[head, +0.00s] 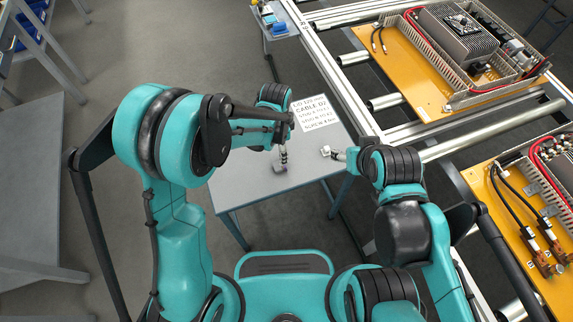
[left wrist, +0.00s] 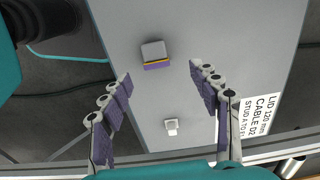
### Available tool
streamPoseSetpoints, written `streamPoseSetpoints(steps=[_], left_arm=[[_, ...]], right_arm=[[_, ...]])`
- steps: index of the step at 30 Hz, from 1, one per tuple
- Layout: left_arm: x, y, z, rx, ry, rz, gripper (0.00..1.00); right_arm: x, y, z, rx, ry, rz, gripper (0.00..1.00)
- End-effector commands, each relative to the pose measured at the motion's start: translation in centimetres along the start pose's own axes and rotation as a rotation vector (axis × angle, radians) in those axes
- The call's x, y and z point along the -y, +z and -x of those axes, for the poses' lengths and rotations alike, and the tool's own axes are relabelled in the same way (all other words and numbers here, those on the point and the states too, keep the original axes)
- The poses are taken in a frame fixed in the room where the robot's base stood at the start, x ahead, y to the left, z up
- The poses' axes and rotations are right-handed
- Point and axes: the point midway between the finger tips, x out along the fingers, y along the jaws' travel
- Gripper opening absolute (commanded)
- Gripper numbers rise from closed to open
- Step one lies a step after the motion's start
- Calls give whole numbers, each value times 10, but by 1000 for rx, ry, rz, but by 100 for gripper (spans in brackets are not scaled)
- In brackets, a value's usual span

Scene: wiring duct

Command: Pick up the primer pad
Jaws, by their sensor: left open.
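The primer pad appears to be the small block (left wrist: 155,55) with a grey top and yellow and purple edges. It stands on the grey table (head: 265,200). My left gripper (left wrist: 160,75) is open and empty, with the block just past its fingertips and between their lines. In the head view my left gripper (head: 282,155) points down over the table; a purple patch shows at its tip, and I cannot tell whether this is pad or finger. My right gripper (head: 339,156) is small and partly hidden by its wrist; its jaws are unclear.
A small white piece (left wrist: 171,127) lies on the table, near my right gripper in the head view (head: 326,150). A printed label (head: 318,113) lies at the table's far side. A metal rail frame with orange panels (head: 440,110) borders the right. The table's front is clear.

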Motion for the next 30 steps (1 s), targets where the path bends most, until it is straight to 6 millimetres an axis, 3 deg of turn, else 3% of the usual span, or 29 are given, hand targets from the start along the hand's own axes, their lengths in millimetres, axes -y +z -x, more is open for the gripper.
streamPoseSetpoints(steps=[11, 18, 26, 30], left_arm=[[-3, -1, -40, 2, 3, -8, 62], [-8, 0, -76, 2, 3, -7, 62], [-8, 0, -79, 2, 2, -6, 62], [-8, 0, -79, 2, 2, -6, 28]], right_arm=[[0, 10, -14, 0, 0, 0, 58], [0, 21, -29, 0, 0, 0, 58], [0, 21, -29, 0, 0, 0, 58], [0, 21, -29, 0, 0, 0, 58]])
